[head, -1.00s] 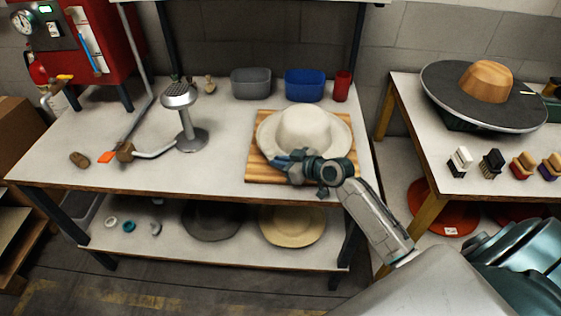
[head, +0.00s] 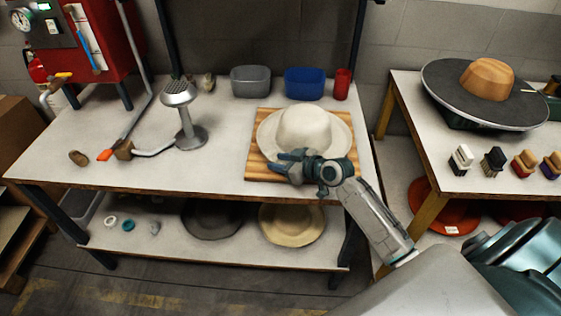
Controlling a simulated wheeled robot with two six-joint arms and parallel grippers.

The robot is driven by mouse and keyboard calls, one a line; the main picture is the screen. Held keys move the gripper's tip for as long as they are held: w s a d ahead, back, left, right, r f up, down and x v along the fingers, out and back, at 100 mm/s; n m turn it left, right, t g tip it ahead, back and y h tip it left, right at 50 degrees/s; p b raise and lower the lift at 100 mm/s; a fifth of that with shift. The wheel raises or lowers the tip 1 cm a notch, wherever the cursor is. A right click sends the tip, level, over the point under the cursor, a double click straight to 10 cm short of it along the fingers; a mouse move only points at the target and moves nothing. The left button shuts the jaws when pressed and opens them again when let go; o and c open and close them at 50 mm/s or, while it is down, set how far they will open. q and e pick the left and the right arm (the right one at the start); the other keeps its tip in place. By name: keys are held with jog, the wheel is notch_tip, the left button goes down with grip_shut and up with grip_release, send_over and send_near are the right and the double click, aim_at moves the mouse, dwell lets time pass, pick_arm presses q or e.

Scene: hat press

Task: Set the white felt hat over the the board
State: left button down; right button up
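The white felt hat (head: 305,128) sits crown up over the striped wooden board (head: 262,170) at the right of the workbench. Its brim covers most of the board, and the board's front strip and corners show. My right gripper (head: 282,164) is at the near left edge of the brim, above the front of the board. Its fingers look spread apart, and no felt shows between them. I cannot tell whether a finger touches the brim. My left gripper is not in view.
A metal steamer head (head: 180,95) stands left on the bench. A grey bin (head: 251,81), a blue bin (head: 305,83) and a red cup (head: 342,84) line the back. A wide dark hat (head: 440,90) and several brushes (head: 494,162) are on the right table. The bench's middle is clear.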

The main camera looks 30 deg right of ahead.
jog(key=b+v, duration=0.1)
jog(key=v, duration=1)
jog(key=shift+f, duration=0.1)
jog(key=shift+w, duration=0.1)
dwell(0.6)
